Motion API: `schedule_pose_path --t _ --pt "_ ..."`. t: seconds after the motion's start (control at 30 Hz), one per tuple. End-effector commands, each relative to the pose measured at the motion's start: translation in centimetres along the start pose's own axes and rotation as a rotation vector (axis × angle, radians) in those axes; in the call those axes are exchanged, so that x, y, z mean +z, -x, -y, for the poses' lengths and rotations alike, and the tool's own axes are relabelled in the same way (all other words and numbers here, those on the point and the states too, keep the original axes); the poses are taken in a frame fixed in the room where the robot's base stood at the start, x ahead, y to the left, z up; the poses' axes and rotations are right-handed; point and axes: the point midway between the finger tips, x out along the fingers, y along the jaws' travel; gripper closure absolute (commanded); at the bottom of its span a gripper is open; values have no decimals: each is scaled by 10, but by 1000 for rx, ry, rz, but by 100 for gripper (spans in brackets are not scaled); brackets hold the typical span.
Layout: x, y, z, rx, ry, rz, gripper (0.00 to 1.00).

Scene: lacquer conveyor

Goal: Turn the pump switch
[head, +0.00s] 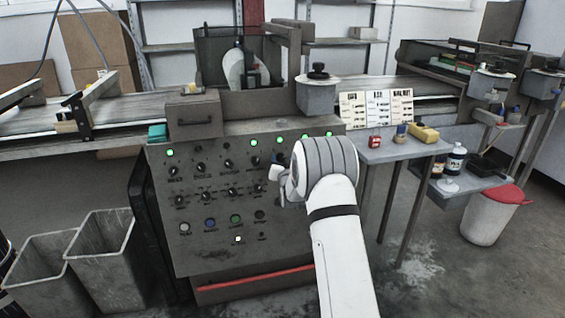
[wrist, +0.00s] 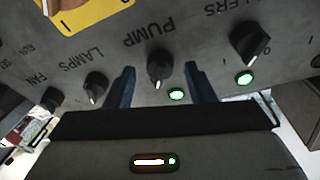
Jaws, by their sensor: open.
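In the wrist view the panel lettering appears upside down. The pump switch (wrist: 159,64) is a black rotary knob beside the word PUMP, with its white pointer mark toward the bottom of the picture. A lit green lamp (wrist: 177,95) sits close to it. My gripper (wrist: 160,70) is open, with one dark finger on each side of the knob and visible gaps. Whether the fingers overlap the knob in depth is hard to tell. In the head view my gripper (head: 276,175) is at the control panel (head: 215,255), and my arm hides the pump switch.
In the wrist view the rollers knob (wrist: 250,42) is right of the pump switch and the lamps knob (wrist: 96,86) is left. A yellow plate (wrist: 95,14) is at upper left. In the head view a side table (head: 395,152) stands right of the panel and grey bins (head: 105,245) stand left.

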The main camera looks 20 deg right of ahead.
Motion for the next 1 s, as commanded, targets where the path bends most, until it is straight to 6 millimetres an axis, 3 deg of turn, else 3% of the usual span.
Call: schedule_pose_path --t 0.37,0.9,1.0 --pt "0 -5 0 0 0 -1 52" --pt "0 -5 0 0 0 0 95" --pt "0 -5 0 0 2 -1 95"
